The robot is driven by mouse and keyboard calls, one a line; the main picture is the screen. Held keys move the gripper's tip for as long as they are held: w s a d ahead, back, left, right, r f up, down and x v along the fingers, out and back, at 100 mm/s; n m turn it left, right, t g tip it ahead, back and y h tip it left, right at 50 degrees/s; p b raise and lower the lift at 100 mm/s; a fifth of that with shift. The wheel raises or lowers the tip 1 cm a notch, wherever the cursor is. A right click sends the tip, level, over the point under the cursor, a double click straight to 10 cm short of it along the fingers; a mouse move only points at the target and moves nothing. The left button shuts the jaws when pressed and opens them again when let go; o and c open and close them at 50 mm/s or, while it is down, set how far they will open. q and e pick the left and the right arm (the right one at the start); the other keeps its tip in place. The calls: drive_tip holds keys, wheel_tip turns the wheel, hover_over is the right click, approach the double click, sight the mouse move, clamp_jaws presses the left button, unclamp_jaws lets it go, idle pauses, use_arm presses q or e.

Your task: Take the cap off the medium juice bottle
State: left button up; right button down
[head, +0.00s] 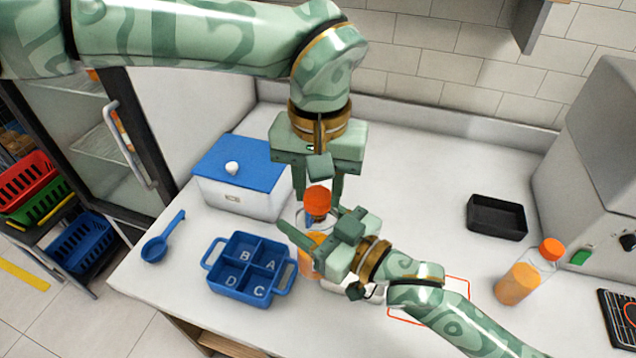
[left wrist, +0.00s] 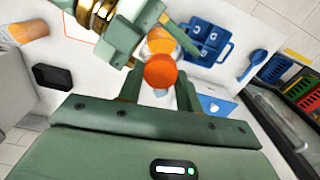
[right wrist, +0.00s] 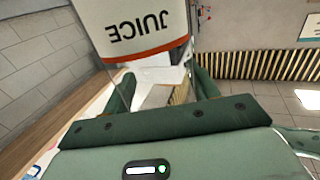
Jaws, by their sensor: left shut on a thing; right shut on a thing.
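A juice bottle (head: 316,240) with orange juice and an orange cap (head: 317,199) stands upright near the middle of the counter, partly hidden by my arms. My left gripper (head: 318,187) comes from above, its fingers shut on the cap; the left wrist view shows the cap (left wrist: 160,71) between the fingertips. My right gripper (head: 308,217) comes from the right, its fingers shut around the bottle's body. The right wrist view shows the bottle's JUICE label (right wrist: 135,25) and clear wall close up. I cannot tell whether the cap has separated from the neck.
A second juice bottle (head: 518,284) with an orange cap stands at the right, near the grey machine (head: 595,150). A black tray (head: 496,218) lies behind it. A blue compartment tray (head: 215,283), blue scoop (head: 155,249) and blue-lidded box (head: 240,200) are at the left.

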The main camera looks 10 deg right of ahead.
use_arm(q)
drive_tip(key=n, duration=0.5)
drive_tip(key=shift+s+d, duration=0.15)
drive_tip(key=shift+d, duration=0.2)
drive_tip(key=n, duration=0.3)
drive_tip(key=shift+n, duration=0.3)
drive_tip(key=n, duration=0.6)
drive_tip(key=shift+w+a+r, duration=0.1)
drive_tip(key=shift+w, duration=0.2)
drive_tip(key=n, duration=0.6)
drive_tip(key=shift+w+a+n, duration=0.15)
drive_tip(key=shift+n, duration=0.15)
drive_tip(key=n, duration=0.6)
drive_tip(key=shift+w+a+r, duration=0.1)
drive_tip(key=shift+w+a, duration=0.05)
drive_tip(key=shift+a, duration=0.05)
drive_tip(key=n, duration=0.6)
drive_tip(key=shift+a+n, duration=0.2)
drive_tip(key=shift+n, duration=0.1)
drive_tip(key=n, duration=0.6)
drive_tip(key=shift+a, duration=0.1)
drive_tip(key=n, duration=0.6)
drive_tip(key=shift+s+n, duration=0.25)
drive_tip(key=shift+n, duration=0.05)
drive_tip(key=n, duration=0.5)
drive_tip(key=shift+s, duration=0.25)
drive_tip(key=shift+w, duration=0.15)
drive_tip(key=shift+r, duration=0.1)
